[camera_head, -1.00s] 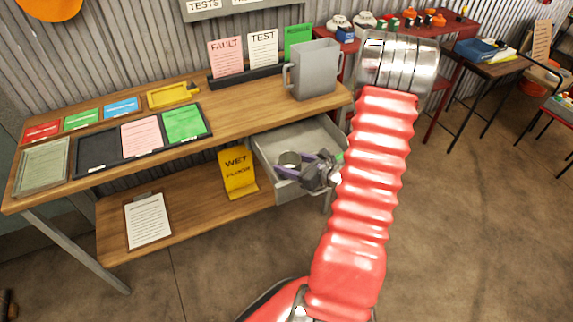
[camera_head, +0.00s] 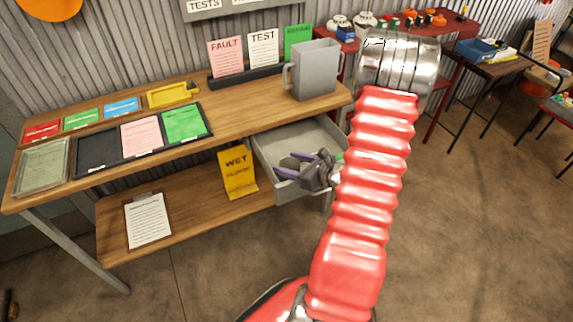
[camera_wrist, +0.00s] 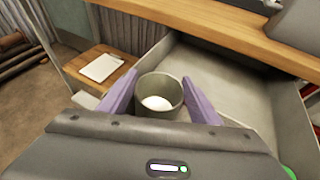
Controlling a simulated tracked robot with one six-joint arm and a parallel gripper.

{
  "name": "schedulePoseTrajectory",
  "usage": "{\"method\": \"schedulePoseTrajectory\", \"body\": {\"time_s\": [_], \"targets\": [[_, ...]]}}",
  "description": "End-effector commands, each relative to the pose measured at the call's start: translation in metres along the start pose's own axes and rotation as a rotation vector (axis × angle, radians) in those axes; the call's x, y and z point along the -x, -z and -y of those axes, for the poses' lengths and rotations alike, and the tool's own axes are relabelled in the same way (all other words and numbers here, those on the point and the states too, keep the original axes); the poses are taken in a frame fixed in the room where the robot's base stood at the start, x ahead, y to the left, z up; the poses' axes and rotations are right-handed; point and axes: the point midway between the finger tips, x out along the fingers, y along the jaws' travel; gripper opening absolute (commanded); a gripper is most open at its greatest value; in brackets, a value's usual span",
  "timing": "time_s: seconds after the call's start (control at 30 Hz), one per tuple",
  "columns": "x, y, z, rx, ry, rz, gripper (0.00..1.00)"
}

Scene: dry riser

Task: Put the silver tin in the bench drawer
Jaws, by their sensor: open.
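The silver tin (camera_wrist: 160,92) stands upright, open at the top, with something pale inside. It is at the left side of the pulled-out grey bench drawer (camera_head: 310,138), whose bare floor also shows in the wrist view (camera_wrist: 235,85). In the head view the tin (camera_head: 289,163) is small and partly covered by my gripper (camera_head: 306,164). My gripper's purple fingers (camera_wrist: 160,80) are open, one on each side of the tin. A gap shows by the right finger; contact at the left finger is unclear. The tin's base is hidden, so I cannot tell whether it rests on the drawer floor.
A grey jug (camera_head: 315,70) stands on the bench top (camera_head: 235,115) above the drawer. A yellow WET sign (camera_head: 238,173) and a clipboard (camera_head: 148,220) are on the lower shelf. The drawer's right part is empty.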

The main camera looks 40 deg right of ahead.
Motion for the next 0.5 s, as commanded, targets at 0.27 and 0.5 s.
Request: {"method": "schedulePoseTrajectory", "body": {"time_s": [0.27,0.5], "targets": [[0.038,-0.001,0.0,-0.003,0.002,0.0,0.62],[0.071,-0.002,0.002,-0.003,0.006,0.003,0.62]]}}
